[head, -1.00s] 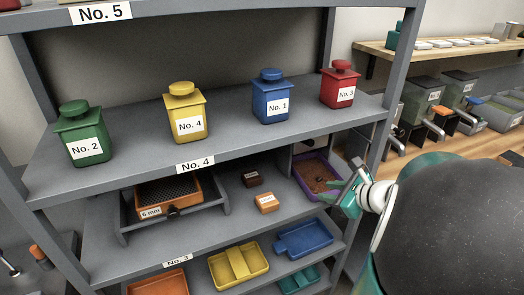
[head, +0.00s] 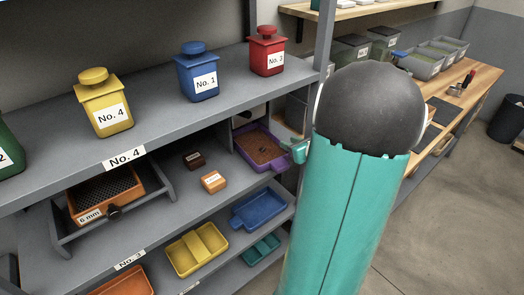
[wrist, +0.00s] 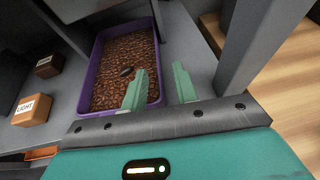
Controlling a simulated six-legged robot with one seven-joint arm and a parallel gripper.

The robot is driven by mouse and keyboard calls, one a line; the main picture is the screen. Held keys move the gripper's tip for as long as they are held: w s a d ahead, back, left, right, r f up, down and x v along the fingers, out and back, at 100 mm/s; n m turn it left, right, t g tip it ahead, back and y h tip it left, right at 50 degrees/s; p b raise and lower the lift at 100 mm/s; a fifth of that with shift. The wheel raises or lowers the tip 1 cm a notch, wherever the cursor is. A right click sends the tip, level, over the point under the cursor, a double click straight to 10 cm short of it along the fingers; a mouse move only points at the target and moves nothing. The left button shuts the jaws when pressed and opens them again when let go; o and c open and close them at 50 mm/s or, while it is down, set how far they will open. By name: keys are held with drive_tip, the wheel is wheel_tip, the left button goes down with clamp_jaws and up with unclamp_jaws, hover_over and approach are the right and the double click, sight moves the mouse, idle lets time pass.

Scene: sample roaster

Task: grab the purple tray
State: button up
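The purple tray (head: 249,163) holds brown beans and stands on the shelf under the No. 4 label, by the right post. In the wrist view the purple tray (wrist: 90,72) shows its rim and beans, with one dark lump among them. My gripper (wrist: 159,68) is open and empty. Its left finger overlaps the tray's near right part, and its right finger is outside the right wall. I cannot tell whether either finger touches the tray. In the head view my gripper (head: 299,151) is at the tray's right end, partly hidden by my arm.
A small orange block (head: 213,181) and a dark block (head: 194,160) lie left of the tray. Further left is an orange sieve drawer (head: 106,196). The grey shelf post (wrist: 262,45) stands close right of my gripper. Blue (head: 260,209) and yellow (head: 197,250) trays are below.

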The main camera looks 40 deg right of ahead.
drive_tip(key=x, duration=0.5)
drive_tip(key=shift+w+a, duration=0.15)
drive_tip(key=shift+w, duration=0.1)
clamp_jaws()
